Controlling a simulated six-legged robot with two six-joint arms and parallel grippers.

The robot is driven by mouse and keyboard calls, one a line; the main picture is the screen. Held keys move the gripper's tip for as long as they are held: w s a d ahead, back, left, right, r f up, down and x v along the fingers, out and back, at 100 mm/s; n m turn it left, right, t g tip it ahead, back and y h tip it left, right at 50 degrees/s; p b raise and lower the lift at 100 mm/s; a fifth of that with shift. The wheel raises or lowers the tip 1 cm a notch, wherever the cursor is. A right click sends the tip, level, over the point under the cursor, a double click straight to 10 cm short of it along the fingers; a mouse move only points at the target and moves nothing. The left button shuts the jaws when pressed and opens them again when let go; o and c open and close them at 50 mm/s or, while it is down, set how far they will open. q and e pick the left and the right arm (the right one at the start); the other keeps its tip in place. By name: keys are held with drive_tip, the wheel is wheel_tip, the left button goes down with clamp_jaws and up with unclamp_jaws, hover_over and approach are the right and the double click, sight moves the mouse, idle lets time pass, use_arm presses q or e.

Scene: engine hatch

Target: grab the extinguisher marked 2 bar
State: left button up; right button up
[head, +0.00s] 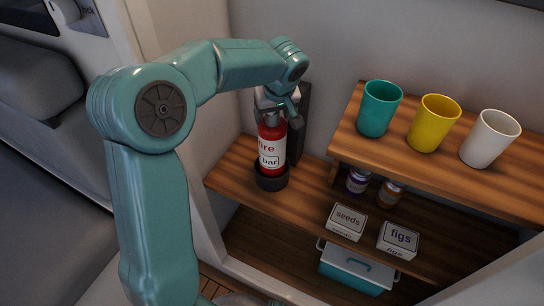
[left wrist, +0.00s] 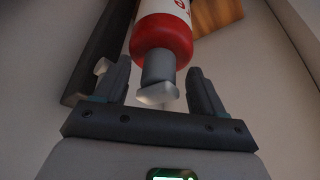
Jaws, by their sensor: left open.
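A red extinguisher (head: 272,148) with a white label stands upright in a dark round holder (head: 271,180) on the wooden shelf in the head view. Its label reads "fire" and "bar"; the digit before "bar" is hidden or too small to tell. My left gripper (head: 277,104) is at the top of the extinguisher. In the left wrist view the extinguisher's red body (left wrist: 163,35) and its grey neck with a pale cap show between the two dark fingers of my left gripper (left wrist: 163,88). The fingers are apart, with gaps on both sides of the neck. My right gripper is not in view.
A dark upright bracket (head: 300,125) stands against the wall behind the extinguisher. The upper shelf (head: 450,172) holds teal, yellow and white cups. Below are two jars, a seeds box (head: 347,221), a figs box (head: 398,240) and a teal-and-white case (head: 355,268).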

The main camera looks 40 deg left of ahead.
use_arm(q)
clamp_jaws()
drive_tip(key=shift+w+r, duration=0.1)
drive_tip(key=shift+r, duration=0.05)
